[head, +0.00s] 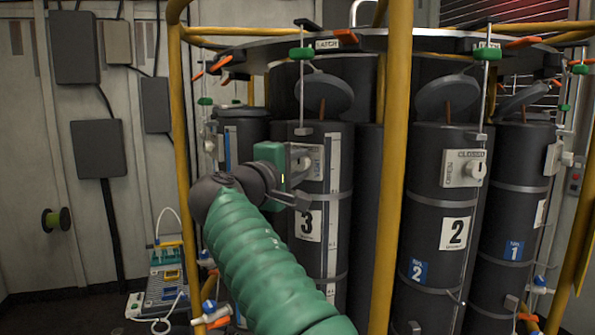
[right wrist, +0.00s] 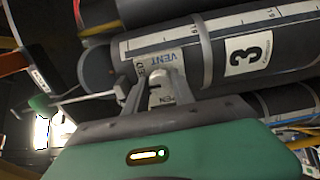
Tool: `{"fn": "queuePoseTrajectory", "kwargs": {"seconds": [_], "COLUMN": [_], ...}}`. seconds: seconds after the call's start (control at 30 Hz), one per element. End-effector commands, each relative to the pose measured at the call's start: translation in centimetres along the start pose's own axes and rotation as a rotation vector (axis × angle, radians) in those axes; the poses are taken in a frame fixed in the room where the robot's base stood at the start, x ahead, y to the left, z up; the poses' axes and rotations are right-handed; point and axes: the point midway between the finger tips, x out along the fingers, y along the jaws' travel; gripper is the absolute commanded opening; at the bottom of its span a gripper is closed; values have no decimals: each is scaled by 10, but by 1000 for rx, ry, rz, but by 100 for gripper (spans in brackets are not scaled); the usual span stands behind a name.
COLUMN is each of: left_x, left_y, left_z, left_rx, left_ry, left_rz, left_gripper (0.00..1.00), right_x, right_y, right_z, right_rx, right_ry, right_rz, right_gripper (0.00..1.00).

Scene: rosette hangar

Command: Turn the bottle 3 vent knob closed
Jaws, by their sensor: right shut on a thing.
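Bottle 3 (head: 315,262) is a dark upright cylinder with a white "3" label, left of the yellow post in the head view. It lies slantwise across the right wrist view (right wrist: 215,40). My right gripper (head: 305,166) reaches its upper front and is shut on the vent knob (right wrist: 157,98), a pale piece between the two grey fingers (right wrist: 156,90). The plate behind reads "VENT"; parts of its other lettering show beside the fingers, partly covered. The knob is mostly hidden by the gripper in the head view, and its exact angle cannot be told. My left gripper is in neither view.
Bottle 2 (head: 432,265) stands right of the yellow post (head: 392,190), its own knob (head: 475,170) on a plate. Bottle 1 (head: 505,215) is farther right. Thin rods with green handles (head: 302,53) hang before the bottles. A second yellow post (head: 178,120) stands left.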

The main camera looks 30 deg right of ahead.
Motion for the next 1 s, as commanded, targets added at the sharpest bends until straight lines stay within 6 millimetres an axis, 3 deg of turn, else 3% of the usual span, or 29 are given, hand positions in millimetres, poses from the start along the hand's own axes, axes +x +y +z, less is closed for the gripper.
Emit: {"fn": "queuePoseTrajectory", "kwargs": {"seconds": [0.03,0.47,0.5,0.63,1.0], "left_x": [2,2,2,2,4], "left_y": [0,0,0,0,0], "left_z": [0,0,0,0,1], "left_rx": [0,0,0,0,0], "left_ry": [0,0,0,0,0], "left_rz": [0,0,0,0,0], "left_gripper": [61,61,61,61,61], "right_x": [0,1,1,1,-3], "right_y": [-10,-10,-10,-8,-5], "right_z": [-2,-2,-2,-2,-2], "right_rx": [1,10,10,10,14], "right_ry": [-4,-3,-4,-3,0], "right_rz": [-17,-18,-18,-15,-9], "right_gripper": [0,0,33,50,52]}}
